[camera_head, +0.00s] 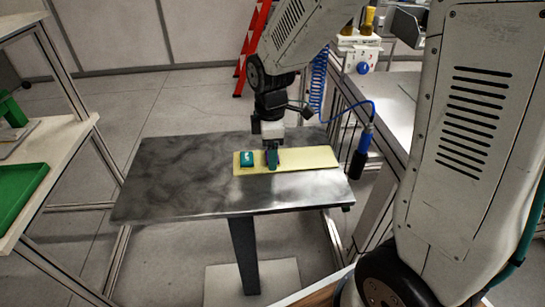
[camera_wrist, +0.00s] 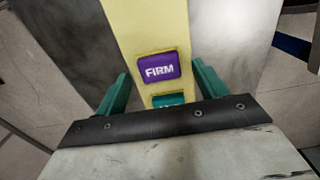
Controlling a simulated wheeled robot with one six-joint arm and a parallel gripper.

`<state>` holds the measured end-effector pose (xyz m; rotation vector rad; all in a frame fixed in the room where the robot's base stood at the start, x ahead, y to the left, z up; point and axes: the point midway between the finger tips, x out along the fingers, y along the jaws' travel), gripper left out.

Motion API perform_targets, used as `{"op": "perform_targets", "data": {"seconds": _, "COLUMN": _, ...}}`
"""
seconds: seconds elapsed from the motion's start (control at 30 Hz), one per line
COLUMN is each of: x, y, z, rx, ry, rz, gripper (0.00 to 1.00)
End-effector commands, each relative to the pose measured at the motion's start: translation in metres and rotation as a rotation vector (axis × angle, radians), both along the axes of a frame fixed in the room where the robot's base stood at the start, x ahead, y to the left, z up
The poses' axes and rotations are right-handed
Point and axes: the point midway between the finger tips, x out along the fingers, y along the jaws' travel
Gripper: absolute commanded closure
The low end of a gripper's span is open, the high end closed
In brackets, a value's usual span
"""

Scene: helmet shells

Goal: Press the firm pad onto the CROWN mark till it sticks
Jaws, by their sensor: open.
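The firm pad (camera_wrist: 158,67) is a small purple block with the white word FIRM, lying on a pale yellow strip (camera_wrist: 132,20). In the wrist view my gripper (camera_wrist: 160,78) has its two green fingers apart, one to each side of the strip, with the firm pad seen between them. In the head view my gripper (camera_head: 271,161) points down over the yellow strip (camera_head: 315,160), and a bit of purple shows at its fingers. I cannot tell how high the fingertips are above the strip. No helmet shell or CROWN mark is in view.
A teal pad (camera_head: 246,159) lies on the strip just left of my gripper; it also shows partly hidden in the wrist view (camera_wrist: 168,100). The dark metal table (camera_head: 185,185) is bare on the left. A green tray (camera_head: 20,200) is on a side bench at left.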

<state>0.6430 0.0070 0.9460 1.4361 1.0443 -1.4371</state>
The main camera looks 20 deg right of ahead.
Motion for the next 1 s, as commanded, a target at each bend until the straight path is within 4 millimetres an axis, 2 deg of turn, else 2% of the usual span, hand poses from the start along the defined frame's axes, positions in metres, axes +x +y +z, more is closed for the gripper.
{"op": "perform_targets", "data": {"seconds": 0.27, "x": 0.0000, "y": 0.0004, "z": -0.0058, "rx": 0.000, "ry": -0.001, "rz": 0.000, "gripper": 0.29}}
{"op": "perform_targets", "data": {"seconds": 0.3, "x": 0.0000, "y": 0.0004, "z": -0.0057, "rx": 0.000, "ry": -0.001, "rz": 0.000, "gripper": 0.32}}
{"op": "perform_targets", "data": {"seconds": 0.47, "x": -0.0001, "y": 0.0004, "z": -0.0056, "rx": 0.000, "ry": -0.001, "rz": 0.000, "gripper": 0.76}}
{"op": "perform_targets", "data": {"seconds": 1.0, "x": 0.0000, "y": 0.0010, "z": 0.0008, "rx": 0.001, "ry": -0.001, "rz": 0.001, "gripper": 0.77}}
